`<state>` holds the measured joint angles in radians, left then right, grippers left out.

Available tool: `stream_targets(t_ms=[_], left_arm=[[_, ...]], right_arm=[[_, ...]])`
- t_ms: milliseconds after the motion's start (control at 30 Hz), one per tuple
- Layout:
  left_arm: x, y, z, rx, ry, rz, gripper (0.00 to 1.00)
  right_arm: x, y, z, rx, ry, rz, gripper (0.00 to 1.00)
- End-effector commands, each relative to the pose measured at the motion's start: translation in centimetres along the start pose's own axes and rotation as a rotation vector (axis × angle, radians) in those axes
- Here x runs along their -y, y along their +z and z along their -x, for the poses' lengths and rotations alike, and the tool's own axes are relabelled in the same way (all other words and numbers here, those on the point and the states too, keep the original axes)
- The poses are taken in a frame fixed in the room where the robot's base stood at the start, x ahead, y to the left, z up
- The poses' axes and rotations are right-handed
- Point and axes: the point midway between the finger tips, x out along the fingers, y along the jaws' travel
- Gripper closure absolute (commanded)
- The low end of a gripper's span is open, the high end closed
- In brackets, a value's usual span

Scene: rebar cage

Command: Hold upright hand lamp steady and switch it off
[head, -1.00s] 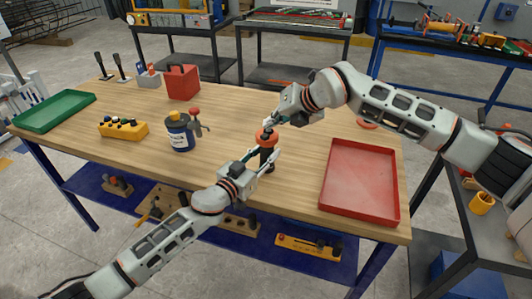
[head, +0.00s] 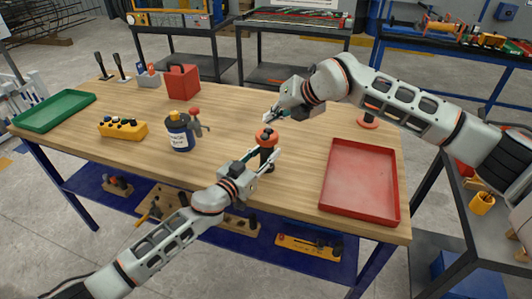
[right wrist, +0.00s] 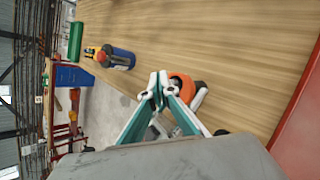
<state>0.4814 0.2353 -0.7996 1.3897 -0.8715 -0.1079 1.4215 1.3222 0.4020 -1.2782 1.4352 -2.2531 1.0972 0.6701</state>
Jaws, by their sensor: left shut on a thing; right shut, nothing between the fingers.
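The hand lamp (head: 267,141), black with an orange top, stands upright on the wooden table (head: 232,130). It also shows in the right wrist view by its orange ring (right wrist: 184,84). My left gripper (head: 263,161) is shut around the lamp's dark body from the front left. My right gripper (head: 269,117) is shut and empty, above and behind the lamp's top, apart from it. In the right wrist view its closed fingertips (right wrist: 158,84) show beside the orange ring. I cannot tell whether the lamp is lit; its switch is too small to make out.
A red tray (head: 361,181) lies right of the lamp. A blue canister (head: 180,134) stands left, with a yellow control box (head: 123,129), red box (head: 183,82) and green tray (head: 54,111) farther off. The wood behind the lamp is clear.

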Motion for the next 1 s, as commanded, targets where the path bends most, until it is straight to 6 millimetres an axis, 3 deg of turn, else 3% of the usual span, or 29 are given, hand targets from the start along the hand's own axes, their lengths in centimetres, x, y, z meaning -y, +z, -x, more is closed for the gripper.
stream_targets(t_ms=[500,867,900,967,1000], left_arm=[[0.0,0.1,0.0,0.001,0.0,0.0,0.99],[0.0,0.1,0.0,0.001,0.0,0.0,0.99],[0.0,0.1,0.0,0.001,0.0,0.0,0.64],[0.0,0.1,0.0,0.001,0.0,0.0,0.49],[0.0,0.1,0.0,0.001,0.0,0.0,0.49]], right_arm=[[-2.4,2.4,3.3,0.002,0.001,0.002,1.0],[-2.5,2.5,3.4,0.0,0.0,0.0,1.0],[-2.5,2.5,3.4,0.0,0.0,0.0,1.0],[-2.5,2.5,3.4,0.0,0.0,0.0,1.0],[-2.5,2.5,3.4,0.0,0.0,0.0,1.0]])
